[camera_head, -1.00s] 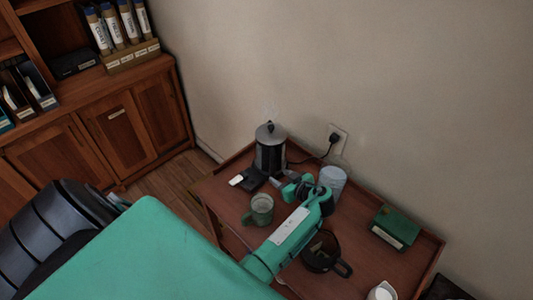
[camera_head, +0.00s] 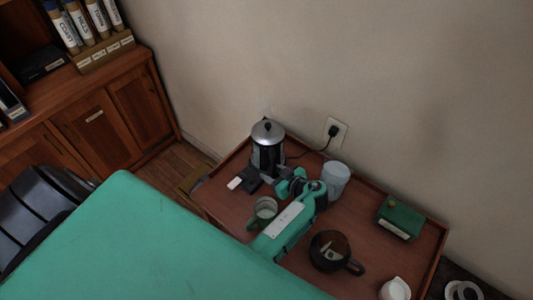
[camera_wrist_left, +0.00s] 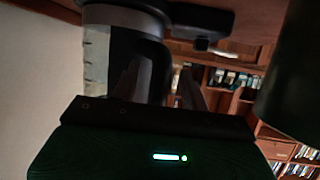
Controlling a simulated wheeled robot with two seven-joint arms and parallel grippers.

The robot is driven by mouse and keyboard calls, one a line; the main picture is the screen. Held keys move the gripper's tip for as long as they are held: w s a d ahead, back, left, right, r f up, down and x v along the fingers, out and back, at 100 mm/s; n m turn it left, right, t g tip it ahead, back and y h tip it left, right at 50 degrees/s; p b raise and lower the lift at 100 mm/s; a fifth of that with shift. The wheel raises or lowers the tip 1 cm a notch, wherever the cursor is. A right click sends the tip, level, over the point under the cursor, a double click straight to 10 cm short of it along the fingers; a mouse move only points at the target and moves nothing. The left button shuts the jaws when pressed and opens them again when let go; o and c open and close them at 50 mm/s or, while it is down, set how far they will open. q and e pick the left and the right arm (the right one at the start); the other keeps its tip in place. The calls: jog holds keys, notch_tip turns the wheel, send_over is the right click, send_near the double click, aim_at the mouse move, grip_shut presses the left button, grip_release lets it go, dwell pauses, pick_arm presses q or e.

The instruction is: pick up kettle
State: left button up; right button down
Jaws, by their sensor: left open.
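The kettle (camera_head: 268,150), dark with a silver lid and clear body, stands upright at the back left of the wooden table (camera_head: 370,225). A black piece (camera_head: 250,180) lies at its foot. My left gripper (camera_head: 281,181) is close in front of the kettle, at its lower right, with its jaws pointing at it. In the left wrist view the kettle (camera_wrist_left: 97,50) shows upside down at the upper left, and the open gripper (camera_wrist_left: 160,82) reaches towards it. One finger overlaps the kettle's edge in the picture; I cannot tell whether they touch. My right gripper is not in view.
A green mug (camera_head: 263,212) stands left of my forearm, a pale cup (camera_head: 335,180) behind my wrist. A dark pot (camera_head: 328,249), a green box (camera_head: 399,217) and a white jug (camera_head: 396,289) stand to the right. The wall socket (camera_head: 335,134) has a cord running towards the kettle.

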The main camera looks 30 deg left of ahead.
pick_arm(q)
jog(key=shift+d, duration=0.1)
jog(key=shift+c, duration=0.7)
jog(key=c, duration=0.7)
grip_shut()
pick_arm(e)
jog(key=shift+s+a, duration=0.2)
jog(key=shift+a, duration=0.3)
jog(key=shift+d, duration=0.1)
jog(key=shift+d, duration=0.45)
